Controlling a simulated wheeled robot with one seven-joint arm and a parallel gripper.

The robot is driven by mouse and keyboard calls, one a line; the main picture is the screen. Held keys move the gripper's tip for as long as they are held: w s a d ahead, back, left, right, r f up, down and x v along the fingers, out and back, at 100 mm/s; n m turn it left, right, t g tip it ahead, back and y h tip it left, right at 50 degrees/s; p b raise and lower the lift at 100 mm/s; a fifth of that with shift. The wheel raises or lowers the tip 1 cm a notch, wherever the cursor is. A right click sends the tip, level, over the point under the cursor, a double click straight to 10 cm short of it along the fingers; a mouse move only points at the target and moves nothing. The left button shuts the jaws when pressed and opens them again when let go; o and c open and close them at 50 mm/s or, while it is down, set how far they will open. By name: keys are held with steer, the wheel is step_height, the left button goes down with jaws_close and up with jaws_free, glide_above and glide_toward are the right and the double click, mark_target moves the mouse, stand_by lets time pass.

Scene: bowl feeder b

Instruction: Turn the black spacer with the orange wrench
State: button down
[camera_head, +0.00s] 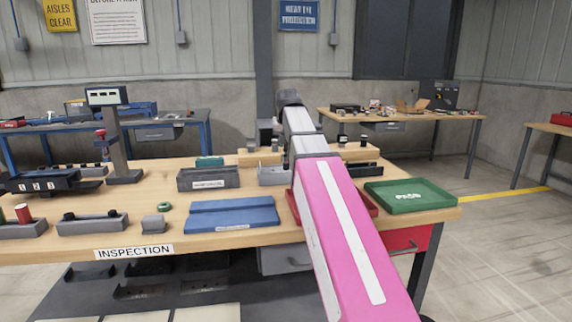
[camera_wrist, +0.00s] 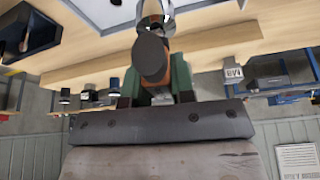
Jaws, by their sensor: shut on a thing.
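In the wrist view, my gripper (camera_wrist: 152,84) has its dark green fingers closed around a tool with orange parts, which I take for the orange wrench (camera_wrist: 152,8). A dark round end of the tool faces the camera and hides much of it. In the head view, my pink and grey arm reaches over the table to its back edge, and the gripper and wrench cannot be made out clearly there. Several small dark-topped posts (camera_head: 342,141) stand on a wooden block at the back. I cannot tell which piece is the black spacer, or whether the wrench touches it.
The inspection table (camera_head: 165,218) holds a blue tray (camera_head: 233,215), a green PASS tray (camera_head: 409,195), a red tray partly behind my arm, and a grey bin (camera_head: 208,180). A gauge stand (camera_head: 120,155) is at left. Small clear patches of tabletop lie between them.

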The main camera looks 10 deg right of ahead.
steer(key=shift+r, duration=1.5)
